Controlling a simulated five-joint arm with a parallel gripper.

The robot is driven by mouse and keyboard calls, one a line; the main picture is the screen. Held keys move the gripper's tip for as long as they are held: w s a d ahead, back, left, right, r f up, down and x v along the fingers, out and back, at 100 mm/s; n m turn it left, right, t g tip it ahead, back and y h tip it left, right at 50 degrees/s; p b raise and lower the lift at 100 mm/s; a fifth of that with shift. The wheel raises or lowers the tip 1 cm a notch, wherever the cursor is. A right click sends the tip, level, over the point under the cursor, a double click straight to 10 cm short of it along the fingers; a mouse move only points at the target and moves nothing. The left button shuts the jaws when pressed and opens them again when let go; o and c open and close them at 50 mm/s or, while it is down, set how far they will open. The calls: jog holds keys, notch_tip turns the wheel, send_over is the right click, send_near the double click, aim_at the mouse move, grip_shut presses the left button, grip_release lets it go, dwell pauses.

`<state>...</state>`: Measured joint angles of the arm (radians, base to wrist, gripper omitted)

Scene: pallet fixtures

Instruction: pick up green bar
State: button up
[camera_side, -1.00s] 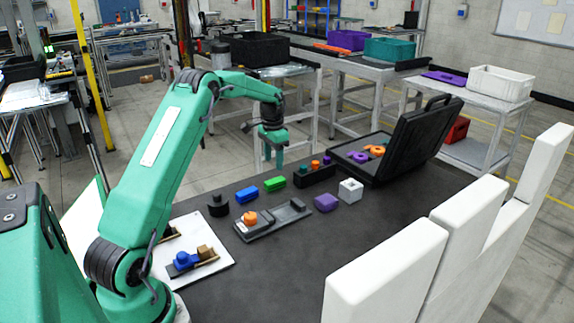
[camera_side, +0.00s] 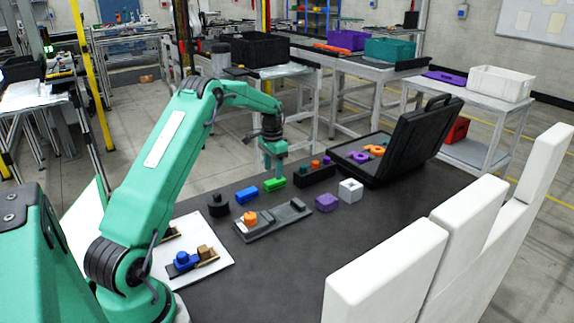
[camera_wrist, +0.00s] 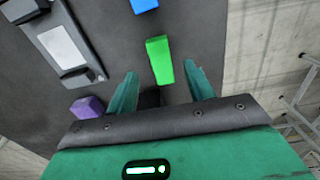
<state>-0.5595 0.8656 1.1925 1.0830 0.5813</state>
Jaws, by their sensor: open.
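The green bar (camera_side: 275,184) lies on the dark table, just right of the blue block, in the side view. In the wrist view the green bar (camera_wrist: 159,60) lies ahead of the fingertips, roughly in line with the gap between them. My gripper (camera_side: 275,172) points down at the bar in the side view, its fingers at or just above it. In the wrist view my gripper (camera_wrist: 160,70) is open, with one finger on each side of the gap and nothing held. I cannot tell whether the fingers touch the bar.
A blue block (camera_side: 247,195) sits left of the bar, and a black holder (camera_side: 316,174) with coloured pegs stands right of it. A grey fixture (camera_side: 272,224), purple block (camera_side: 326,202) and white cube (camera_side: 350,190) are nearer. An open black case (camera_side: 412,145) stands at right.

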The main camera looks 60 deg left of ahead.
aim_at(273, 181)
jog(key=shift+a+f, duration=0.1)
jog(key=shift+f, duration=2.2)
jog(key=c, duration=1.1)
jog(key=shift+c, duration=0.2)
jog(key=shift+r, duration=0.2)
jog(key=shift+r, duration=0.5)
jog(key=r, duration=0.3)
jog(key=shift+d+r, duration=0.15)
jog(key=shift+d, duration=0.15)
jog(key=d+r, duration=0.6)
jog(key=d, duration=0.5)
jog(key=shift+w+r, duration=0.15)
jog(key=shift+r, duration=0.05)
